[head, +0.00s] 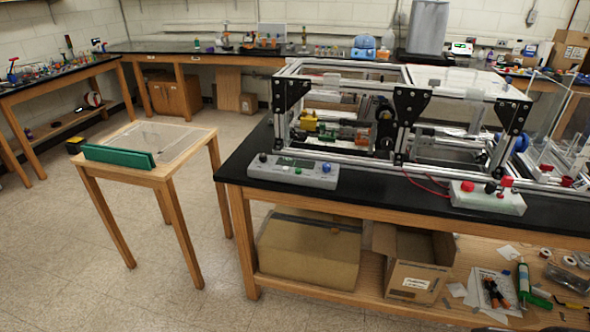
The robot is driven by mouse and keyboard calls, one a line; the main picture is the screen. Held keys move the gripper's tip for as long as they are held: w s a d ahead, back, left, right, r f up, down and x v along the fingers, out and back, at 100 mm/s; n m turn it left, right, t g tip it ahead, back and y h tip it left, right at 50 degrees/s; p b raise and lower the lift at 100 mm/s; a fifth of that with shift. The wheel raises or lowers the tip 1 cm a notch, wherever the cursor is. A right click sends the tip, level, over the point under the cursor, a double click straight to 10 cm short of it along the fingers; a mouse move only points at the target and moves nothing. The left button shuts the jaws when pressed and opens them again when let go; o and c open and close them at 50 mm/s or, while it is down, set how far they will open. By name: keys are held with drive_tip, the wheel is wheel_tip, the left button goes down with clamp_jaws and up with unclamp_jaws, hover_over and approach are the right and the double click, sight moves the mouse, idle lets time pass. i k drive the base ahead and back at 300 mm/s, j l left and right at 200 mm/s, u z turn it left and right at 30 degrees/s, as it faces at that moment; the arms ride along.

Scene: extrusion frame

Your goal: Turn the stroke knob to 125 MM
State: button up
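A long grey control box (312,174) lies on the black bench top near its left front corner. It has a small dark display (295,162), a dark round knob (263,157) at its left end, and small coloured controls towards its right end. A second, pale box (487,200) sits further right near the front edge, with red buttons and a dark blue control. The labels and knob pointers are too small to read, so I cannot tell which control is the stroke knob or where it is set. My gripper is not in view.
An aluminium extrusion frame (345,157) with black brackets stands behind the boxes. A red cable runs from the frame towards the pale box. A small wooden table (172,176) with a green-edged panel stands left of the bench. Floor at left is open.

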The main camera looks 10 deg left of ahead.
sight(326, 167)
drive_tip(key=i+u, duration=0.15)
drive_tip(key=i, duration=1.9)
